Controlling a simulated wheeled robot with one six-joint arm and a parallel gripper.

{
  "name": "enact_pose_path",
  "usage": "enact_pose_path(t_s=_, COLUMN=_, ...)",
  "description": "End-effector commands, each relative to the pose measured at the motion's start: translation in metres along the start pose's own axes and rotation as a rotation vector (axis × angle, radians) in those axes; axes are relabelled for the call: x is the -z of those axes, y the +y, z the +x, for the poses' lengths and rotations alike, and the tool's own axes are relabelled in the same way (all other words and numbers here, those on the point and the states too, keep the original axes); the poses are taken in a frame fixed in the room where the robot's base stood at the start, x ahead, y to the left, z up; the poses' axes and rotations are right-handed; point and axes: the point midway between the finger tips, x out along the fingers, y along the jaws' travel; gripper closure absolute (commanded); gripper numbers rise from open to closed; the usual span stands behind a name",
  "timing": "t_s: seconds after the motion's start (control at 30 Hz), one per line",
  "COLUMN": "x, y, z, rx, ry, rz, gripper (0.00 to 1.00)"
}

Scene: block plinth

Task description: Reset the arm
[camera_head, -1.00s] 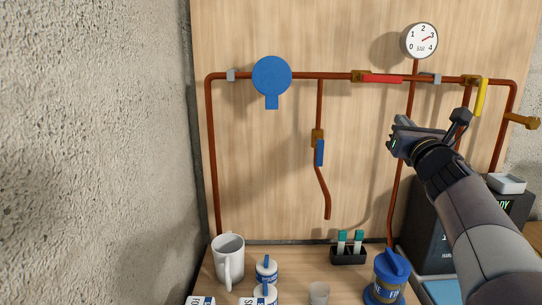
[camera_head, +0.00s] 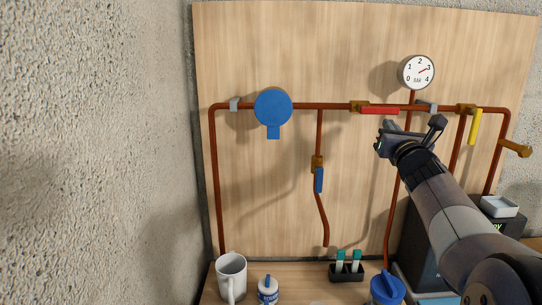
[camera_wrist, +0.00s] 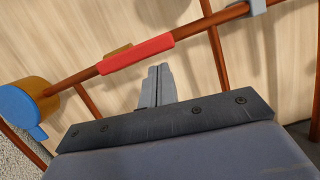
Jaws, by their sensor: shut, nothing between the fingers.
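My gripper (camera_head: 386,138) is at the end of my arm, raised in front of the wooden board, just below the red valve handle (camera_head: 380,110) in the head view. In the wrist view my gripper (camera_wrist: 157,72) has its two grey fingers together with nothing between them. The red handle (camera_wrist: 137,54) lies along the copper pipe beyond the fingertips. I cannot tell the exact gap between fingers and handle, and no contact shows.
A blue disc (camera_head: 273,107), a blue handle (camera_head: 319,180), a yellow handle (camera_head: 474,127) and a gauge (camera_head: 416,72) are on the pipework. Below stand a white mug (camera_head: 231,278), a black rack (camera_head: 346,271) and a blue-lidded container (camera_head: 387,288). Open air lies left of my arm.

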Motion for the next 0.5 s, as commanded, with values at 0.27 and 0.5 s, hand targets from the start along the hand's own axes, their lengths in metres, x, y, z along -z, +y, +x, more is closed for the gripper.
enact_pose_path(t_s=0.27, x=0.022, y=0.005, z=-0.005, rx=0.024, ry=0.0, rz=0.099, gripper=1.0)
enact_pose_path(t_s=0.5, x=0.052, y=0.008, z=-0.017, rx=0.023, ry=-0.001, rz=0.096, gripper=1.0)
